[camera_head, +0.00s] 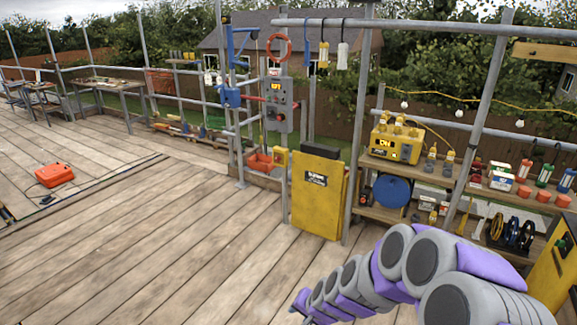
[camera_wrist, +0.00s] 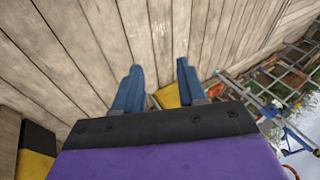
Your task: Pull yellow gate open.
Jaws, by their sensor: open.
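The yellow gate (camera_head: 318,205) is an upright panel with a dark label, standing between grey posts left of the shelves in the head view. It looks shut or nearly so. My gripper (camera_wrist: 159,68) shows two blue fingers, spread apart with nothing held, over the wooden deck in the wrist view. A yellow patch (camera_wrist: 168,97) shows between the finger bases; I cannot tell if it is the gate. In the head view my arm reaches in from the lower right and ends in front of the gate, apart from it. The fingers are not clear there.
A lift control box (camera_head: 279,103) is on a post left of the gate. Shelves with a yellow power unit (camera_head: 396,142) stand right of it. Another yellow panel (camera_head: 553,272) is at the right edge. A red case (camera_head: 55,175) lies on the deck. The deck before the gate is clear.

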